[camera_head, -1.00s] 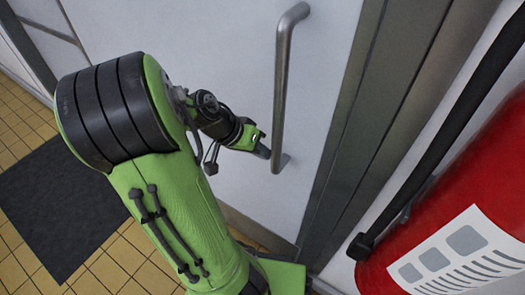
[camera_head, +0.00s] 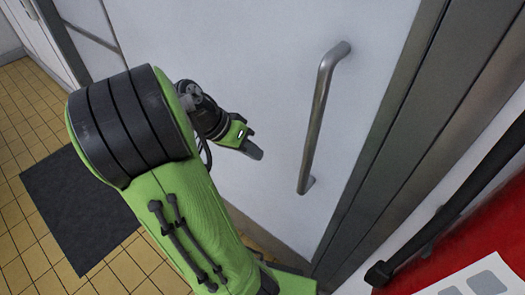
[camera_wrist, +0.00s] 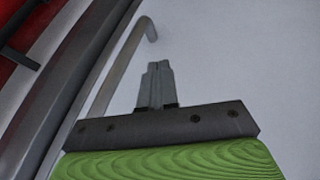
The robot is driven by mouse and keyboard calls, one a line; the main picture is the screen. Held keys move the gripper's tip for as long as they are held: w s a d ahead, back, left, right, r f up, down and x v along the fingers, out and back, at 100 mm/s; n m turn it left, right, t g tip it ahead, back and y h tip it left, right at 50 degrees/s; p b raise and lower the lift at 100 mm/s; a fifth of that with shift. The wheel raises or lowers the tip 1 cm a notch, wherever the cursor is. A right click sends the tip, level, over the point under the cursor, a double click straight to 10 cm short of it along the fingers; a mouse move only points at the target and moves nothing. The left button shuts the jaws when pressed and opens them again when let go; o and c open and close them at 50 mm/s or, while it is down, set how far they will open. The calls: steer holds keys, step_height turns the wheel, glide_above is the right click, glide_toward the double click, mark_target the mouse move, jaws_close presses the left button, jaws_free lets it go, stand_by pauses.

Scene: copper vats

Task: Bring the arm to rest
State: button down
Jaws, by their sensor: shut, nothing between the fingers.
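My gripper (camera_head: 253,150) is at the end of my green and black arm, in front of a white door (camera_head: 262,60). It is shut and empty, with its fingers together. In the head view a gap of door surface shows between the fingertips and the steel bar handle (camera_head: 318,115) to their right. In the wrist view my gripper (camera_wrist: 157,68) points up the picture, and the handle (camera_wrist: 122,62) runs slanting on its left, apart from the fingers.
A grey metal door frame (camera_head: 395,120) stands right of the handle.

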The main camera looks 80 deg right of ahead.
steer(key=shift+r, duration=0.1)
steer(key=shift+w, duration=0.1)
steer(key=w+a+r+n+t+p, duration=0.1)
steer(key=w+a+r+n+t, duration=0.2)
steer(key=w+a+n+t, duration=0.55)
steer(key=a+r+n+t+y+p, duration=0.1)
steer(key=a+r+n+t, duration=0.1)
steer(key=a+n, duration=0.4)
steer(key=a+r+n+t+y, duration=0.1)
steer(key=a+n, duration=0.6)
steer(key=a, duration=0.7)
steer(key=shift+w+a+r+t+y+p, duration=0.4)
steer(key=shift+r+y, duration=0.3)
steer(key=shift+r, duration=0.1)
